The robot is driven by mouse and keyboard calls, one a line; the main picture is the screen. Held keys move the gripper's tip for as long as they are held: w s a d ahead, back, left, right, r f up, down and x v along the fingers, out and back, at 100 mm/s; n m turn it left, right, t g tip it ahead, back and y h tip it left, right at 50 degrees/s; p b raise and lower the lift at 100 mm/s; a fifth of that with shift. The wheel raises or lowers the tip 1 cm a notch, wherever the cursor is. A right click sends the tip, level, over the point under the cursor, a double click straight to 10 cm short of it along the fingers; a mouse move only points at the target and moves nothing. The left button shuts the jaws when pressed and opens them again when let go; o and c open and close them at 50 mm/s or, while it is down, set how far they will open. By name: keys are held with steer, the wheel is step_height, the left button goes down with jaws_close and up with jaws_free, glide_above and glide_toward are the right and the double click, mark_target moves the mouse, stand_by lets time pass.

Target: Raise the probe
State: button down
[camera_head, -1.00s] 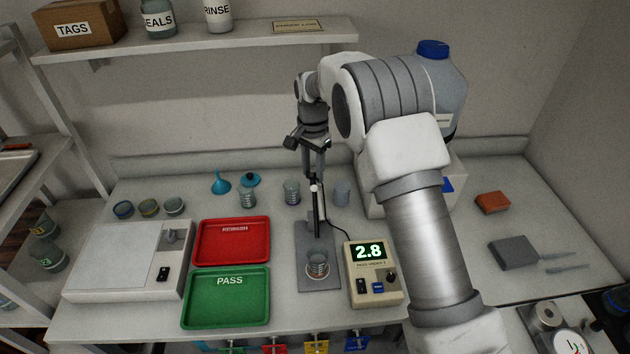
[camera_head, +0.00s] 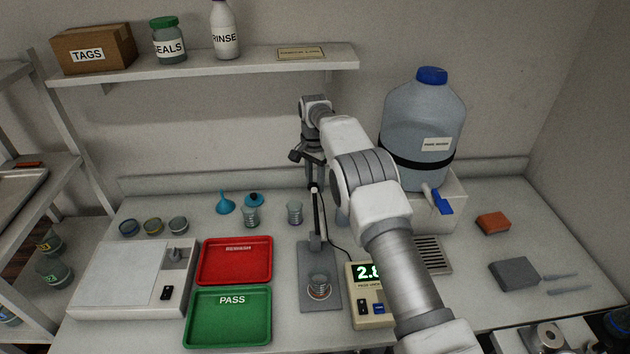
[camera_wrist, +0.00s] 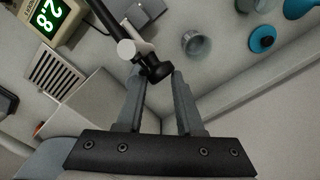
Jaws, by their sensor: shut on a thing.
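The probe stand has a grey base plate (camera_head: 308,262), a dark upright rod and arm, and a white joint (camera_head: 314,190) near its top. A glass beaker (camera_head: 319,288) stands on the front of the plate. My gripper (camera_head: 314,178) is at the top of the stand, pointing down. In the wrist view my gripper (camera_wrist: 160,80) has its fingers on either side of a black knob (camera_wrist: 157,70) at the end of the probe arm, beside the white joint (camera_wrist: 127,49). I cannot make out the probe's tip. The meter (camera_head: 366,309) shows 2.8, partly hidden by my arm.
A green PASS tray (camera_head: 230,335) and a red tray (camera_head: 237,276) lie left of the stand. Glass beakers (camera_head: 250,218) and a blue funnel (camera_head: 225,204) stand behind. A large jug (camera_head: 424,115) on a white box is behind right. A shelf (camera_head: 230,65) hangs above.

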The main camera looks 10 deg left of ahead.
steer(key=shift+w+a+f, duration=0.15)
steer(key=shift+w+a, duration=0.3)
steer(key=shift+a, duration=0.15)
steer(key=shift+w, duration=0.15)
steer(key=c, duration=1.4)
jaws_free()
steer(key=shift+w+a+f, duration=0.2)
steer(key=shift+a+f, duration=0.1)
steer(key=shift+o, duration=1.4)
steer(key=shift+a, duration=0.1)
steer(key=shift+o, duration=1.1)
steer(key=shift+s+r, duration=0.1)
steer(key=shift+s, duration=0.05)
steer(key=o, duration=0.5)
steer(key=shift+d, duration=0.35)
steer(key=shift+c, duration=0.2)
steer(key=shift+d, duration=0.1)
